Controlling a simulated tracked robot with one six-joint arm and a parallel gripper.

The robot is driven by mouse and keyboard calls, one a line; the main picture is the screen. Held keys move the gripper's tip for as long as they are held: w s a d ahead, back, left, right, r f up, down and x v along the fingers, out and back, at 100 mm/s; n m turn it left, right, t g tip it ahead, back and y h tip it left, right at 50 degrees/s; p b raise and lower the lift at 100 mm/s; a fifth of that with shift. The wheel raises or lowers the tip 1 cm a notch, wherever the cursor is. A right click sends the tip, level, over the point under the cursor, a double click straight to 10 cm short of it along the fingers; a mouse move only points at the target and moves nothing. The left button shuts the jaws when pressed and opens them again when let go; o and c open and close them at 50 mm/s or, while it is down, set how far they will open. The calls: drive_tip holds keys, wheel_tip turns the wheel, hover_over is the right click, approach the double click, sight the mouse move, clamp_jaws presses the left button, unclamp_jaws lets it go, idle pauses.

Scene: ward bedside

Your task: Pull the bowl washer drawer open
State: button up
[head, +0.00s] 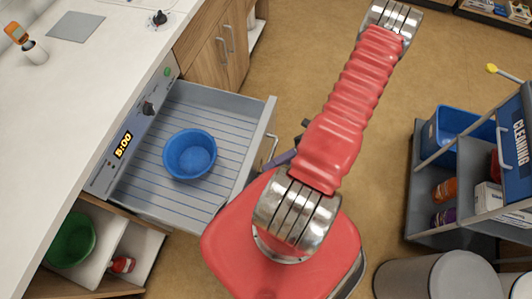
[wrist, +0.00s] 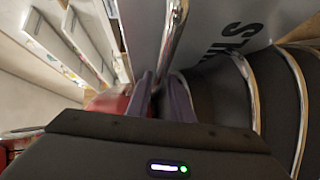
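The bowl washer drawer (head: 214,208) stands pulled out from the washer front (head: 128,140) under the counter, with a blue bowl (head: 190,154) on its ribbed floor. Its chrome handle (head: 273,147) is on the drawer's outer front, to the right. My gripper (head: 284,159) is at this handle, partly hidden by my red arm in the head view. In the wrist view the two dark purple fingers of my gripper (wrist: 161,82) stand on either side of the chrome handle bar (wrist: 174,35) and appear closed on it.
A cleaning cart (head: 430,190) with a blue bin stands at the right, with grey bins (head: 440,277) below it. An open shelf with a green bowl (head: 70,240) is at the lower left. Wooden cabinets (head: 212,45) stand beyond the drawer. The floor (head: 300,60) behind is clear.

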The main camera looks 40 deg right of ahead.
drive_tip(key=v, duration=1)
drive_tip(key=shift+d, duration=0.35)
drive_tip(key=shift+s+a, duration=0.1)
drive_tip(key=x, duration=1.3)
drive_tip(key=shift+a, duration=0.1)
